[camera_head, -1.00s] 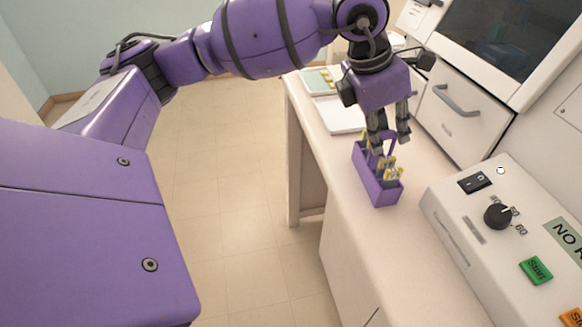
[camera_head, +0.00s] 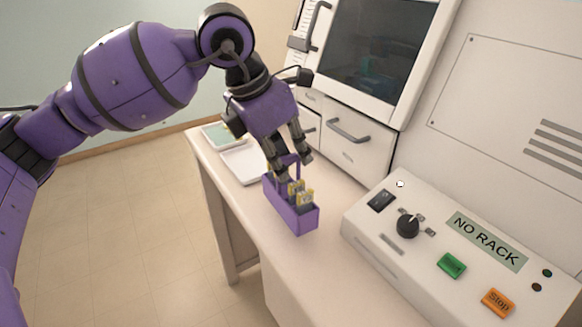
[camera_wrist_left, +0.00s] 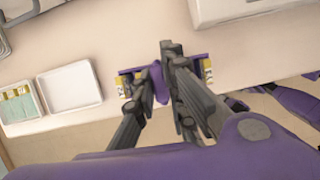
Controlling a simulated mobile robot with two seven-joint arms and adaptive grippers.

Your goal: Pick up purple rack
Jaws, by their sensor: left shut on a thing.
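The purple rack (camera_head: 292,217) is a small open box with an upright handle, and it holds several yellow-labelled slides (camera_head: 300,193). In the head view it is at the middle of the counter, in front of the drawers. My left gripper (camera_head: 288,166) comes down from above and is shut on the rack's handle. In the left wrist view the two fingers (camera_wrist_left: 160,88) close around the purple handle, with slides at both ends of the rack. I cannot tell whether the rack's base touches the counter.
A white tray (camera_head: 243,163) and a pale green slide holder (camera_head: 219,135) lie behind the rack on the counter (camera_head: 275,262). A control box with a "NO RACK" label (camera_head: 487,241) stands at right. Drawers (camera_head: 350,140) and a dark-windowed cabinet (camera_head: 378,50) rise behind.

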